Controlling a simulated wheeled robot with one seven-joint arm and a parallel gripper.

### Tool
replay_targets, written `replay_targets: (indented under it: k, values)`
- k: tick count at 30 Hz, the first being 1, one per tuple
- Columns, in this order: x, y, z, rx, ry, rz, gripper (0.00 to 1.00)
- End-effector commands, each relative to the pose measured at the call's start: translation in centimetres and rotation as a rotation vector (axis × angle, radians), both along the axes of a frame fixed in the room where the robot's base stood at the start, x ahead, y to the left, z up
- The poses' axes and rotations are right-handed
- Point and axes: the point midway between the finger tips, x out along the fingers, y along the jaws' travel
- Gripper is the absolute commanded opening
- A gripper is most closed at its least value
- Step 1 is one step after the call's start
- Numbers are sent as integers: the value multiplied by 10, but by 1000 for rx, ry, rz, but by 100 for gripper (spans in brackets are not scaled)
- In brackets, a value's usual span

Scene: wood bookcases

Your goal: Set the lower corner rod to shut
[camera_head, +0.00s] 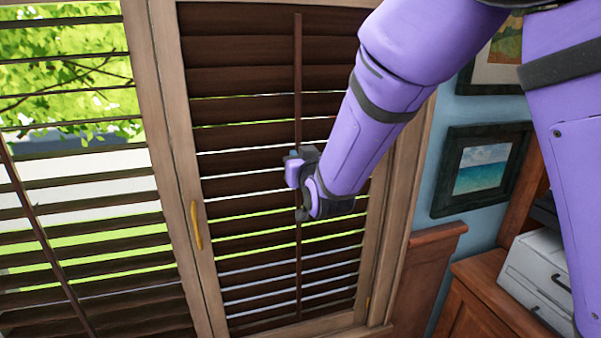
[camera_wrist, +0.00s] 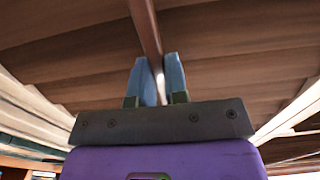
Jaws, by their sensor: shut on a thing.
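The right shutter panel has dark brown slats and a thin vertical rod down its middle. The lower length of rod (camera_head: 298,268) shows below my gripper (camera_head: 294,170), and an upper length (camera_head: 297,70) shows above it. My gripper hides the part between, so I cannot tell where one rod ends and the other starts. In the wrist view, the blue-grey fingers of my gripper (camera_wrist: 160,82) are closed on the rod (camera_wrist: 147,30), which runs up between them. The lower slats (camera_head: 255,285) show light gaps; the top slats (camera_head: 235,50) lie nearly flat.
A left shutter panel (camera_head: 85,240) has open slats and its own slanting rod. A yellow handle (camera_head: 196,226) sits on the wood frame between panels. At right are framed pictures (camera_head: 482,168), a wooden cabinet (camera_head: 470,300) and a white printer-like box (camera_head: 540,275).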

Motion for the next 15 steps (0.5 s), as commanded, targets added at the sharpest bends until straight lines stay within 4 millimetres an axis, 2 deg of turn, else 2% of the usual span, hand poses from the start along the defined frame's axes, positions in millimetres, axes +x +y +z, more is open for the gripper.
replay_targets:
  k: [3, 10, 11, 12, 14, 15]
  values:
    - [2, 1, 7, 2, -4, 1, 0]
    - [2, 1, 9, 4, -9, 1, 0]
    - [3, 1, 10, 4, -9, 1, 16]
    - [2, 1, 10, 4, -9, 1, 25]
    - [2, 1, 9, 3, -8, 0, 39]
    - [2, 1, 9, 3, -7, 0, 39]
